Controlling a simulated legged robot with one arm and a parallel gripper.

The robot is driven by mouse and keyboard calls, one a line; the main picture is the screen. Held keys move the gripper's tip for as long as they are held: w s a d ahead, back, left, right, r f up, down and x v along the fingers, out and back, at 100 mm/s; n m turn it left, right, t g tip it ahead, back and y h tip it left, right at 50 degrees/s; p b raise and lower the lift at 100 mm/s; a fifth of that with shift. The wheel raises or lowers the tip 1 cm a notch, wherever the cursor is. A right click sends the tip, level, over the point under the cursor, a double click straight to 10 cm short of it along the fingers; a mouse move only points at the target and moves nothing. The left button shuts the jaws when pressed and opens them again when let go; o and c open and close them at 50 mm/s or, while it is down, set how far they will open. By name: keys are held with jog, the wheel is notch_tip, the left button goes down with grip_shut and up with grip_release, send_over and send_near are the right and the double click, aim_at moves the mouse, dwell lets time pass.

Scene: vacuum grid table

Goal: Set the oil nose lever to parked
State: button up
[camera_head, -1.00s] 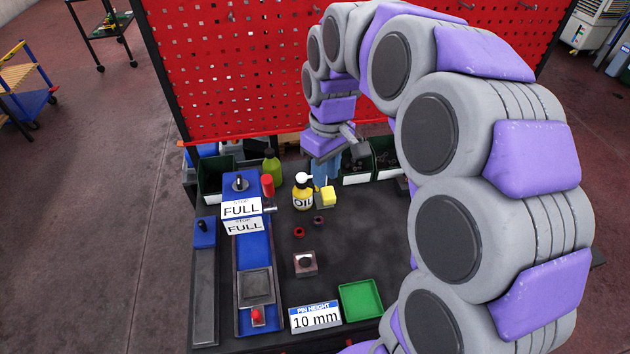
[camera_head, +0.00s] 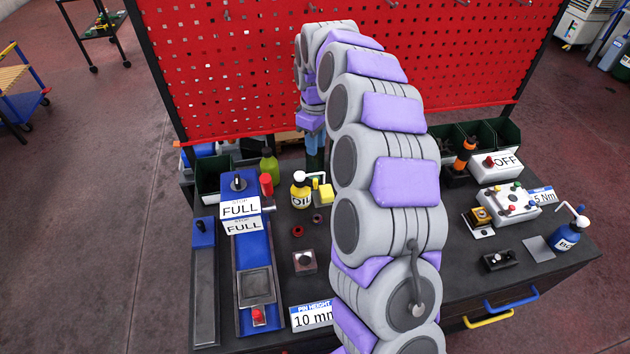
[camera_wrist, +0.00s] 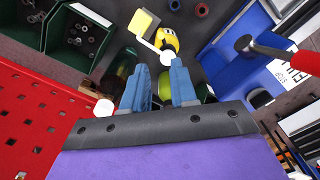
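The yellow oil bottle (camera_head: 301,197) stands on the dark table in the head view, with a white cap and a thin white nose (camera_head: 317,174) reaching right. In the wrist view, the bottle (camera_wrist: 167,38) is just beyond my fingertips, its white nose (camera_wrist: 147,45) running to the upper left past a yellow block (camera_wrist: 144,20). In the head view, my gripper (camera_head: 314,158) is behind the bottle, partly hidden by my arm. I cannot make out a separate lever.
A green bottle (camera_head: 269,168) and red cylinder (camera_head: 266,184) stand left of the oil bottle. A blue station (camera_head: 240,183) with a FULL sign is farther left. A red pegboard (camera_head: 220,80) and dark green bins (camera_head: 480,135) are behind. Small red rings (camera_head: 297,231) lie in front.

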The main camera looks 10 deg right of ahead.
aim_at(315, 179)
notch_tip(315, 179, down, 15)
jog(key=shift+f+b, duration=0.1)
jog(key=shift+b, duration=0.9)
jog(key=shift+c, duration=0.2)
grip_shut()
